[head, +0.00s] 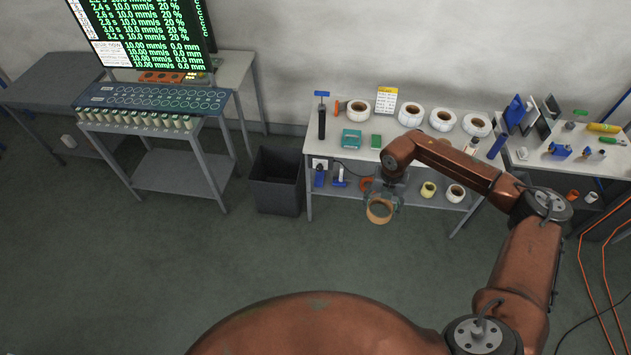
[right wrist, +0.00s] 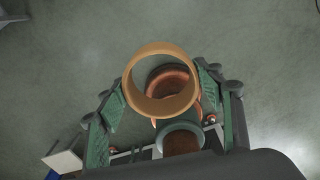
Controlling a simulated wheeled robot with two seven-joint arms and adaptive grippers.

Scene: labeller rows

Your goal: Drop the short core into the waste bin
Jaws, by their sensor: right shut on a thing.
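The short core is a tan ring (head: 379,221), held in the air in front of the label bench, right of the waste bin. My right gripper (head: 381,203) is shut on it. In the right wrist view the core (right wrist: 133,97) sits between the two green-padded fingers, its opening facing the camera. The waste bin (head: 278,196) is a dark, open-topped box on the floor at the bench's left end. The core is apart from the bin. The bin's inside is dark, and its contents cannot be told. My left gripper is not in view.
The bench (head: 340,112) carries several white label rolls (head: 411,114) and small boxes. Its lower shelf (head: 333,192) holds more rolls. A grey stand (head: 190,163) is left of the bin. The floor in front of bin and bench is clear.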

